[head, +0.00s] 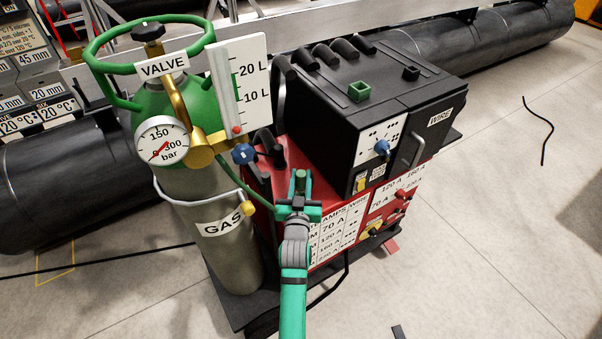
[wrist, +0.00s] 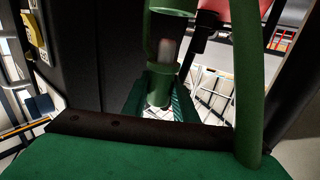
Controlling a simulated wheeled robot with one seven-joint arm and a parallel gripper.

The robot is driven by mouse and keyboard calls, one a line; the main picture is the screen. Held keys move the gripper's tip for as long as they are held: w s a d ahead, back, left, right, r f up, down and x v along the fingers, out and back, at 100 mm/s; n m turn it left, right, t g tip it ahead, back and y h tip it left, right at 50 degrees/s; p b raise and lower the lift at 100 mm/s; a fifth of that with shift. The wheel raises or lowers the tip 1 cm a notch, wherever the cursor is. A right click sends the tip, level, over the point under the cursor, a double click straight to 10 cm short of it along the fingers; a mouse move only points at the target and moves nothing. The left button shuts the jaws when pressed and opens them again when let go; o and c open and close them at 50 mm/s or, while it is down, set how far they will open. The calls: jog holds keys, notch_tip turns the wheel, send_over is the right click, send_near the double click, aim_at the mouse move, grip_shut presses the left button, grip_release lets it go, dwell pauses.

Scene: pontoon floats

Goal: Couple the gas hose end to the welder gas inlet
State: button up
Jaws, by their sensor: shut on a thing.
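The green gas hose (head: 236,178) runs from the regulator on the gas cylinder (head: 205,240) down to my gripper (head: 300,192). My gripper is shut on the green hose end (head: 301,180) at the left end of the red welder (head: 330,240). In the wrist view, the hose end (wrist: 159,90) stands between my two fingers (wrist: 160,103), with a pale tip upward. A green collar (wrist: 172,5) at the top edge lines up roughly with it and may be the gas inlet; I cannot tell whether they touch. The hose (wrist: 248,80) passes along the right.
The cylinder's blue knob (head: 243,154) is close left of my gripper. The black wire feeder (head: 370,100) sits on the welder, with dark cable ends (head: 264,140) behind my gripper. Cylinder and welder share a dark cart (head: 232,300). Open floor (head: 480,220) lies right.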

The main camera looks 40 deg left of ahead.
aim_at(301, 192)
jog(key=shift+f, duration=0.75)
jog(key=shift+f, duration=1.95)
dwell(1.1)
jog(key=o, duration=1.2)
jog(key=shift+s, duration=0.15)
jog(key=shift+s+d+f, duration=0.1)
jog(key=shift+s+d, duration=0.15)
jog(key=shift+s, duration=0.1)
jog(key=v, duration=0.9)
jog(key=shift+s+d, duration=0.2)
jog(key=shift+s, duration=0.15)
